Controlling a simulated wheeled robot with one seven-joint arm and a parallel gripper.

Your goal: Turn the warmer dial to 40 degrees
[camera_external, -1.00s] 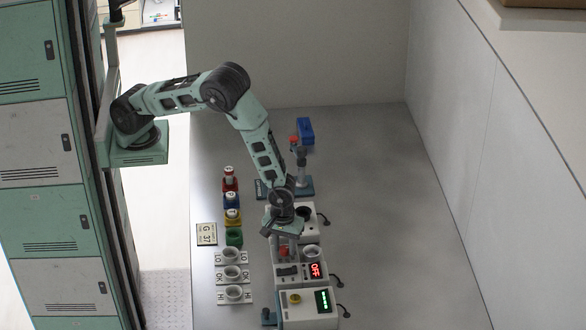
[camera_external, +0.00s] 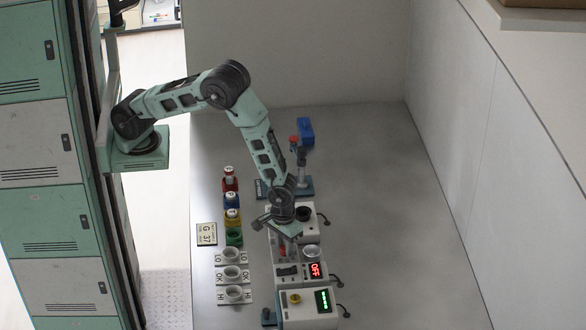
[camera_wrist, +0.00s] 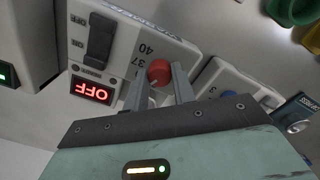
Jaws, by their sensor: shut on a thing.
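The warmer (camera_wrist: 125,15) is a white box with a black rocker switch (camera_wrist: 100,38), a display (camera_wrist: 92,90) reading OFF in red, and printed marks including 37 and 40. Its red dial (camera_wrist: 159,72) sits beside those numbers. In the external view the display (camera_external: 315,270) also glows red, with the switch (camera_external: 287,271) beside it. My gripper (camera_wrist: 160,78) is shut on the red dial, one finger on each side. The fingers hide part of the dial's sides, and I cannot tell which number it points to.
In front stands a white device (camera_external: 308,310) with a green display and yellow knob. Left of the warmer are several white cup holders (camera_external: 233,273) and a row of coloured-based bottles (camera_external: 231,200). A stand with a blue block (camera_external: 305,130) is behind. The table's right side is clear.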

